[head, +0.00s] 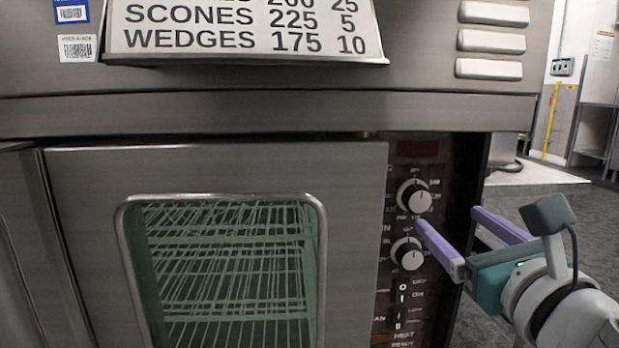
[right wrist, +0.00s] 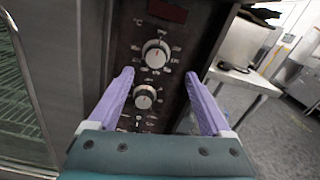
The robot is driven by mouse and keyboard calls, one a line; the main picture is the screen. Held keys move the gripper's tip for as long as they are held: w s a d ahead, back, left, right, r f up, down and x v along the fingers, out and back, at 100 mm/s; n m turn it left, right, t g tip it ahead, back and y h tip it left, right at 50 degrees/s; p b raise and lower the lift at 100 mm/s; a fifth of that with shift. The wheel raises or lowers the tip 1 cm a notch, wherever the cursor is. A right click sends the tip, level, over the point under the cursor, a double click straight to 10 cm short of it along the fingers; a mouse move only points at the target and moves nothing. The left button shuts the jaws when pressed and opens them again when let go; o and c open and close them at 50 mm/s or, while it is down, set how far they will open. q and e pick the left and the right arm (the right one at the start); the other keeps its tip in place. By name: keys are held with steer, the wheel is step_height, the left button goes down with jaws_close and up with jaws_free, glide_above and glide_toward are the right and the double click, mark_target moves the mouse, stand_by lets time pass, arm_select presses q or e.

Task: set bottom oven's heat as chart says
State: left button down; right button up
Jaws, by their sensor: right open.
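The bottom oven (head: 250,165) has a dark control panel on its right. The panel carries an upper knob (head: 414,196) and a lower knob (head: 407,254), both silver with a red mark; they also show in the right wrist view, upper (right wrist: 155,53) and lower (right wrist: 145,96). The chart (head: 245,25) above reads scones 225 5 and wedges 175 10; its upper row is cut off. My right gripper (head: 452,220) is open and empty before the panel. In the right wrist view its purple fingers (right wrist: 158,78) are spread either side of the lower knob, apparently not touching it.
The shut oven door (head: 80,200) with its window (head: 230,270) is left of the panel. A dark display (head: 417,148) sits above the knobs. A metal table (right wrist: 245,82) stands to the right, with open floor (head: 590,215) beyond.

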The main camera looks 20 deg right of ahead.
mark_target(420, 201)
steer(key=x, duration=0.2)
steer(key=b+x, duration=0.1)
steer(key=x, duration=0.5)
steer(key=shift+a+f+b, duration=0.2)
steer(key=shift+a+b, duration=0.2)
steer(key=shift+w+d, duration=0.1)
steer(key=shift+w, duration=0.4)
arm_select(q)
steer(key=shift+s+a+f, duration=0.25)
steer(key=shift+a+f, duration=0.05)
steer(key=shift+f, duration=0.25)
steer(key=shift+s+a+f, duration=0.2)
steer(key=shift+a+f, duration=0.1)
steer(key=shift+f, duration=0.2)
arm_select(e)
steer(key=shift+w, duration=0.1)
steer(key=shift+c, duration=0.4)
steer(key=c, duration=1.1)
